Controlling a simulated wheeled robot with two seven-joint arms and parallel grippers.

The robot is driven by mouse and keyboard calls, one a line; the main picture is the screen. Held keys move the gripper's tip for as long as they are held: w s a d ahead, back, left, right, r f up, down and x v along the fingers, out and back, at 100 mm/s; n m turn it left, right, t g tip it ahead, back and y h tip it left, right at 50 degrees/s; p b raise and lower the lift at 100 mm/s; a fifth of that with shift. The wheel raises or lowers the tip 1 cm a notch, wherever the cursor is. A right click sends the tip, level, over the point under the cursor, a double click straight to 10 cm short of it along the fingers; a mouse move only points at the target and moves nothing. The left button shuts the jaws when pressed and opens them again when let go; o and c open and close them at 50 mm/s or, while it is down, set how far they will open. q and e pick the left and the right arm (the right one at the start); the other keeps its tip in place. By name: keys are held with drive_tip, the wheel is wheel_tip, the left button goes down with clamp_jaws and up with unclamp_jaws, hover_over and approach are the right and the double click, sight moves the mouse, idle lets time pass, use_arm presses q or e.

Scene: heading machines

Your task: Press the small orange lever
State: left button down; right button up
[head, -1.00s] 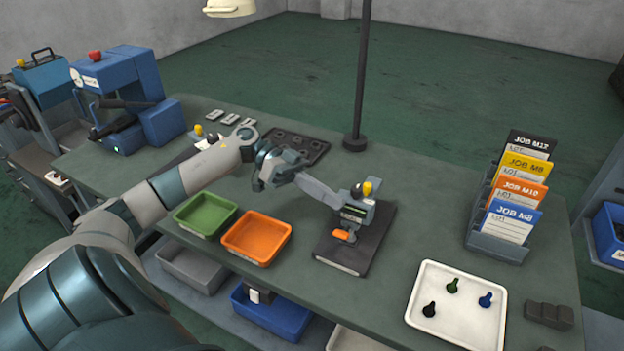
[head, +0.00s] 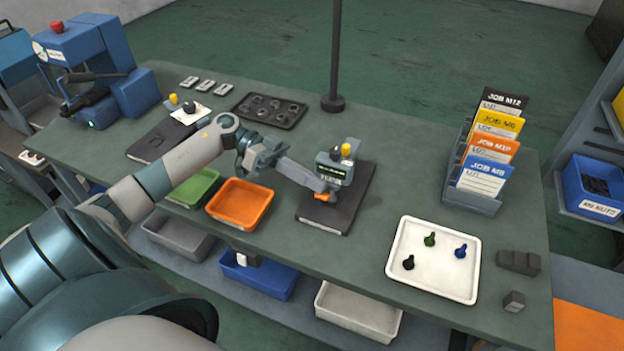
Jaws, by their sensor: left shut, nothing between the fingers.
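The small orange lever (head: 323,198) sticks out at the front of a small grey device with a dark display (head: 333,167) and a yellow knob on top. The device stands on a black pad (head: 342,213) on the bench. My left gripper (head: 326,188) is shut and empty. Its fingertips are right at the orange lever, just above it in the picture, and partly cover it. I cannot tell whether they touch it. My right gripper is not in view.
An orange tray (head: 240,222) and a green tray (head: 184,201) lie left of the pad. A white tray (head: 455,290) with small knobs and a card rack (head: 471,197) stand to the right. A dark pole (head: 335,60) rises behind the device.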

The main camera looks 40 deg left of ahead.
use_arm(q)
drive_tip(key=shift+s+f+m, duration=0.25)
drive_tip(key=shift+m, duration=0.25)
drive_tip(key=f+m, duration=0.1)
drive_tip(key=s+m+t, duration=0.1)
drive_tip(key=m, duration=0.1)
drive_tip(key=f+m+t, duration=0.1)
drive_tip(key=m, duration=0.1)
drive_tip(key=shift+s+d+f+y+b, duration=0.25)
drive_tip(key=shift+s+f+y+b, duration=0.05)
drive_tip(key=shift+f+b, duration=0.05)
drive_tip(key=shift+r, duration=0.1)
